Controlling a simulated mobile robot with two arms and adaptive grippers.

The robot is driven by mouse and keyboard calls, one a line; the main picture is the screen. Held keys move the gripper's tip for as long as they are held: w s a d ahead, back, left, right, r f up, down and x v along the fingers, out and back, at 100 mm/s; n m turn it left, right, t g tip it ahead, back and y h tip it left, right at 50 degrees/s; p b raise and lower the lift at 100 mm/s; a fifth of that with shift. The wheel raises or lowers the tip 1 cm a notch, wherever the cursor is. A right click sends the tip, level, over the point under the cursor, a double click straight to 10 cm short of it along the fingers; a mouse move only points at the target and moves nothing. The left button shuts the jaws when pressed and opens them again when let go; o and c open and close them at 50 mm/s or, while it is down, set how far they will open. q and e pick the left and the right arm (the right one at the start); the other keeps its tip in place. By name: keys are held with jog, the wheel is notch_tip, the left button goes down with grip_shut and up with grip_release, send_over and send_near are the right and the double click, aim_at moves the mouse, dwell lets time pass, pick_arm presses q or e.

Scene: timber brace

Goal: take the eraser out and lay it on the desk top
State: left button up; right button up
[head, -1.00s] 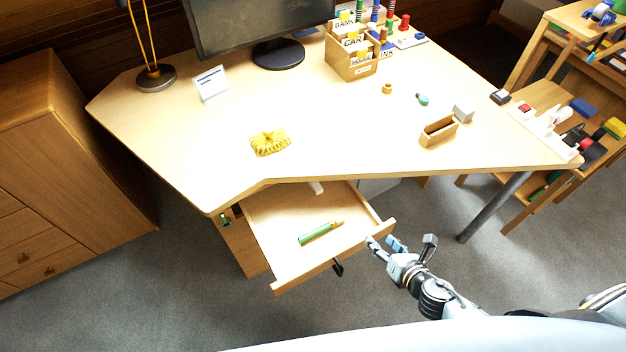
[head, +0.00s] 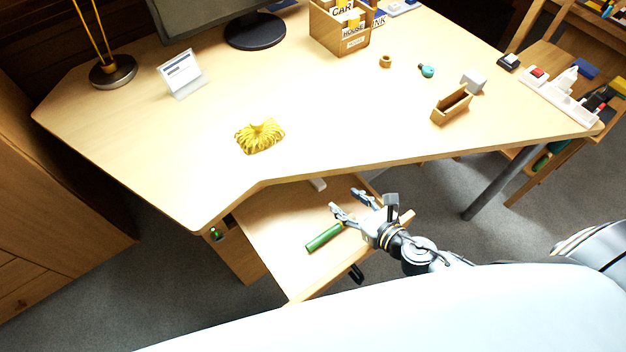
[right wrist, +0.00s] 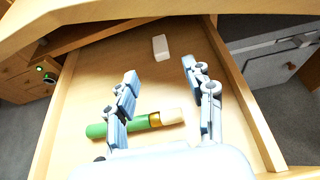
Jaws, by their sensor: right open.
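The eraser (right wrist: 160,46) is a small white block lying flat in the open drawer (right wrist: 90,75), toward its back. In the head view the eraser (head: 317,184) shows just below the desk edge, partly under the desk top (head: 330,120). A green glue-stick-like tube (right wrist: 140,123) with a pale end lies in the drawer nearer the front. My right gripper (head: 345,200) is open and empty over the drawer. In the right wrist view its fingers (right wrist: 160,75) point toward the eraser, with the eraser beyond and between them. My left gripper is not in view.
The desk's front edge overhangs the back of the drawer. Much of the desk top near the front is bare.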

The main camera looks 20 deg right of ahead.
aim_at(318, 182)
jog(key=x, duration=1.3)
jog(key=shift+a+r, duration=0.1)
jog(key=c, duration=1)
